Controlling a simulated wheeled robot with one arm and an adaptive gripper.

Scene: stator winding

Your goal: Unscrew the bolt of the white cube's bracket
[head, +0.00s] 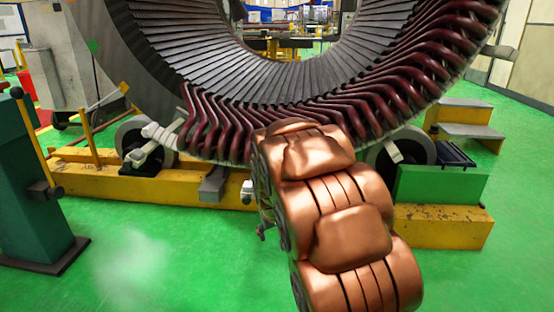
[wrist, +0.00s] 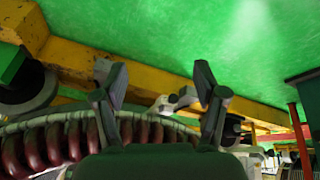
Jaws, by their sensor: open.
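A small white block (head: 248,190) shows at the left edge of my arm in the head view, in front of the yellow beam. I cannot tell whether it is the white cube. A white clamp-like piece (head: 152,142) sits by the left roller under the stator. In the wrist view a white piece (wrist: 176,101) appears beyond and between my fingers, near a dark roller. I cannot make out a bolt. My gripper (wrist: 158,78) is open, with its two fingers apart and nothing between them. My copper-coloured arm hides it in the head view.
The large stator ring (head: 215,125) with dark red windings stands over a yellow base beam (head: 170,187). A green block (head: 440,186) and grey steps (head: 462,130) are at the right. A teal post (head: 30,190) stands at the left. The green floor in front is clear.

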